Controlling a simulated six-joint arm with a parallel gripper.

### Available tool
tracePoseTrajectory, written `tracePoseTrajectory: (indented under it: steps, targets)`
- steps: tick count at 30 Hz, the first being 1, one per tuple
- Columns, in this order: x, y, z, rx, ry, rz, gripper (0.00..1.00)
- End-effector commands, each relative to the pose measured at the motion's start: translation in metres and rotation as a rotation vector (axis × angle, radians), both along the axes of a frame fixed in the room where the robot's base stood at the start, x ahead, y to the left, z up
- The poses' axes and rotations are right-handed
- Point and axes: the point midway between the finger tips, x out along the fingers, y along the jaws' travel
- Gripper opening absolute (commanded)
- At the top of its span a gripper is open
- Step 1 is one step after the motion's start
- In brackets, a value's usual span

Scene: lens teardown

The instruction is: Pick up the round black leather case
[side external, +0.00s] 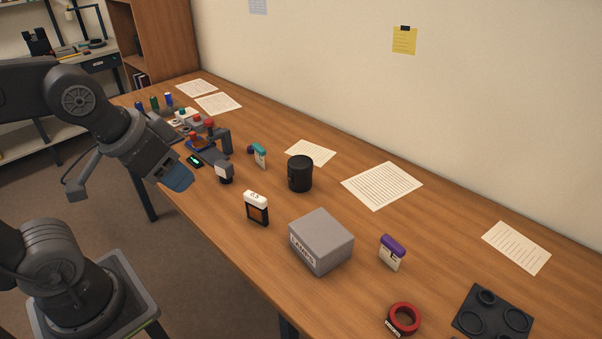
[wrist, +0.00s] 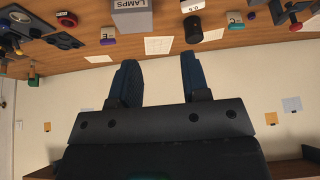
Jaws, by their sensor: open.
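The round black leather case (side external: 300,173) is a short dark cylinder standing upright near the middle of the wooden table. In the wrist view the scene is upside down, and the case (wrist: 193,29) shows just beyond the tip of the right finger. My gripper (side external: 179,180) has blue fingers and is at the table's front edge, well left of the case in the side view. In the wrist view my gripper (wrist: 158,61) has its fingers apart with nothing between them. Nothing hides the case in the side view.
A grey LAMPS box (side external: 321,240) stands front-right of the case. A white-topped container (side external: 257,208) is in front of it, and a teal-capped one (side external: 260,156) is to its left. Paper sheets (side external: 382,186) lie behind. A dark microscope-like device (side external: 211,150) stands farther left.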

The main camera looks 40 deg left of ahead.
Motion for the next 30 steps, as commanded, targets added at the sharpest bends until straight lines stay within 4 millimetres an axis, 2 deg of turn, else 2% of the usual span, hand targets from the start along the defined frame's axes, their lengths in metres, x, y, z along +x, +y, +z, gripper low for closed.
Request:
tracePoseTrajectory:
  steps: [5, 22, 30]
  targets:
    - [0.0, 0.0, 0.0, 0.0, 0.0, 0.0, 0.43]
    - [0.0, 0.0, 0.0, 0.0, 0.0, 0.0, 0.98]
    - [0.0023, 0.0004, 0.0011, 0.0, 0.001, 0.004, 1.0]
